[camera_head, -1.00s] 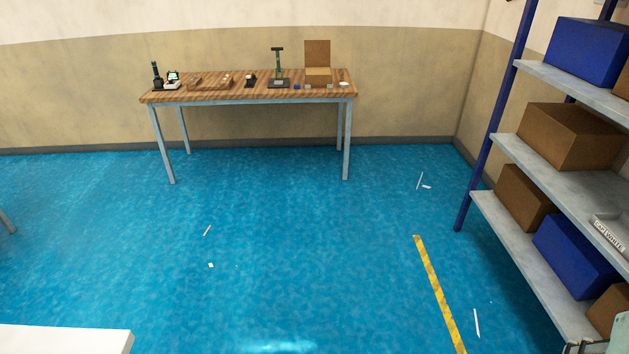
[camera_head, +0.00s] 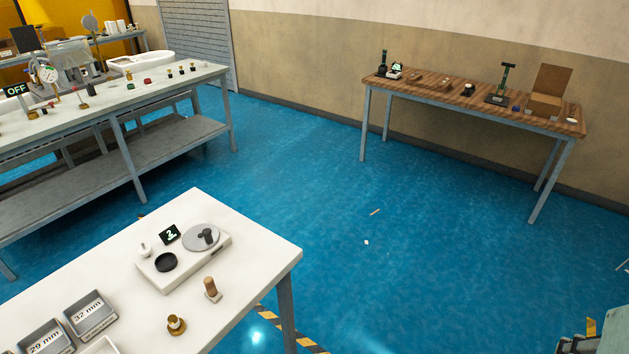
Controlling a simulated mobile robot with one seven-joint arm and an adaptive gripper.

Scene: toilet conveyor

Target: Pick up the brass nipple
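A small brass-coloured fitting (camera_head: 176,324), which looks like the brass nipple, stands on the white table (camera_head: 262,262) at the bottom, near its front edge. Small brass-coloured parts (camera_head: 84,105) also stand on the long grey workbench (camera_head: 205,80) at the left, too small to identify. Part of my gripper (camera_head: 580,345) shows at the bottom right corner, cut off by the frame. It is well right of the white table and away from the fitting. Its fingertips are not clear, so I cannot tell its opening.
On the white table are a white device with a round plate (camera_head: 202,237), a wooden-handled stamp (camera_head: 211,288) and grey trays marked 29 mm (camera_head: 47,337) and 32 mm (camera_head: 90,314). A wooden-topped table (camera_head: 440,84) stands by the wall. Blue floor between is mostly clear.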

